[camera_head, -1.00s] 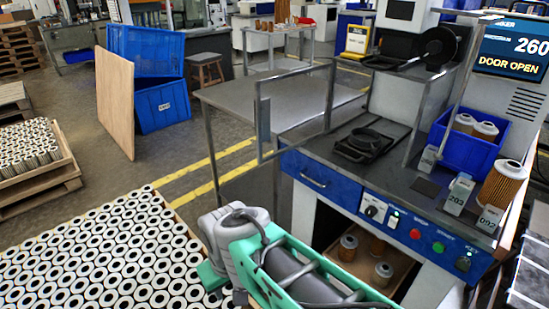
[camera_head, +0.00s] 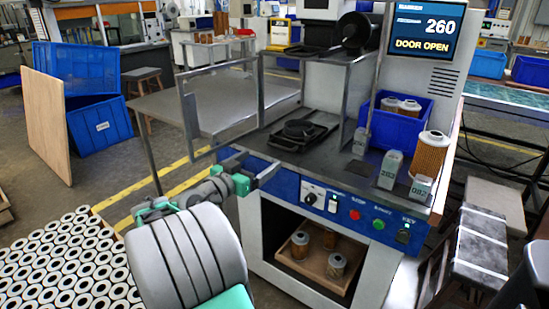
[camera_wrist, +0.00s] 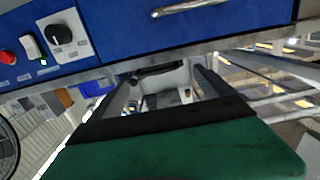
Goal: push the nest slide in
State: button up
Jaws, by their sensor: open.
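The slide is not in the wrist view.
The metal-framed door (camera_head: 187,115) stands swung open on the left. The blue panel carries a handle (camera_wrist: 190,8), a knob (camera_head: 310,198) and buttons. A blue bin (camera_head: 398,130) with filters, small grey tagged blocks and a tall filter (camera_head: 429,155) stand right of the slide.

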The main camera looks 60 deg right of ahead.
aim_at(277, 147)
jog(key=shift+o, duration=0.7)
jog(key=d, duration=0.2)
jog(key=s+d, duration=0.1)
jog(key=d, duration=0.2)
jog(key=d+r, duration=0.1)
jog(key=d, duration=0.2)
jog(key=shift+s, duration=0.4)
jog(key=shift+c, duration=0.4)
